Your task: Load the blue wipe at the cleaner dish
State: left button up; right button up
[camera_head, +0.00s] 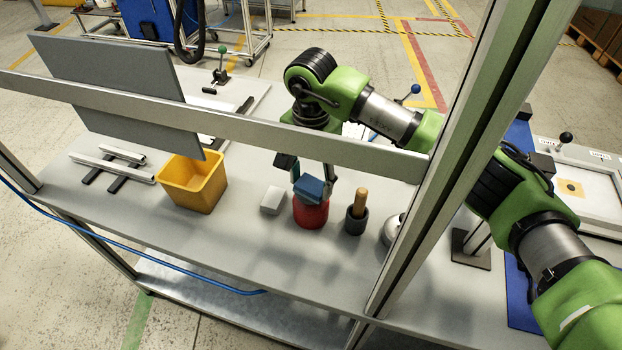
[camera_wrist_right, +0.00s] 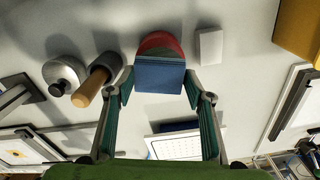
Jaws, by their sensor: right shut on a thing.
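The blue wipe (camera_head: 308,188) is a small folded blue block. My right gripper (camera_head: 313,181) points down and is shut on it, with one finger on each side; the wipe also fills the space between the fingertips in the right wrist view (camera_wrist_right: 159,75). The cleaner dish (camera_head: 311,214) is a round red pot on the bench, directly below the wipe. Its red rim shows behind the wipe in the right wrist view (camera_wrist_right: 160,41). The wipe hides part of the dish's top, and I cannot tell if they touch. My left gripper is not in view.
A white block (camera_head: 272,201) lies left of the dish. A dark cup with a wooden handle (camera_head: 357,220) stands close on its right, then a metal domed thing (camera_head: 391,231). A yellow bin (camera_head: 208,192) stands farther left. A frame bar (camera_head: 250,127) crosses in front of my right arm.

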aim_at(312, 184)
jog(key=shift+r+p, duration=1.15)
jog(key=shift+r, duration=2.35)
